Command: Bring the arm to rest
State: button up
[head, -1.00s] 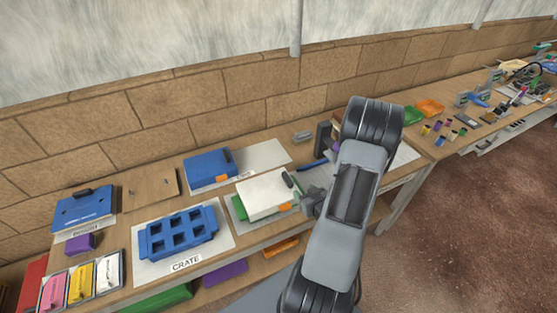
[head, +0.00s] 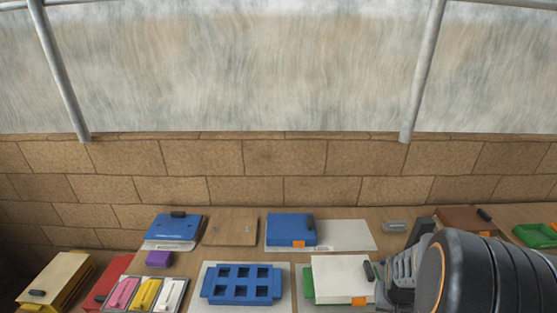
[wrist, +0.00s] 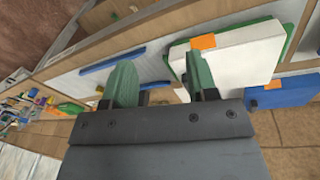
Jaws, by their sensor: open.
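My arm (head: 465,272) shows at the lower right of the head view, its dark rounded joint close to the camera. My gripper (wrist: 160,78) is in the wrist view with its two green fingers apart and nothing seen between them. The fingers are over the workbench, beside a white box (wrist: 238,55) with an orange tab. In the head view the white box (head: 340,275) lies just left of my arm, on a green piece. The arm hides part of the bench there.
A blue crate with square holes (head: 240,284) lies left of the white box. Blue boxes (head: 290,229) and a brown board (head: 230,229) stand behind. Pink, yellow and white pieces lie in a tray at left. A blue bar (wrist: 112,62) lies near the fingers. A brick wall (head: 285,157) closes the back.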

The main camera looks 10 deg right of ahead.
jog(key=w+a+r+n+t+y+b, duration=0.1)
jog(key=a+r+n+t, duration=0.3)
jog(key=a+r, duration=1.2)
jog(key=shift+a+y+b, duration=0.4)
jog(key=shift+a, duration=0.4)
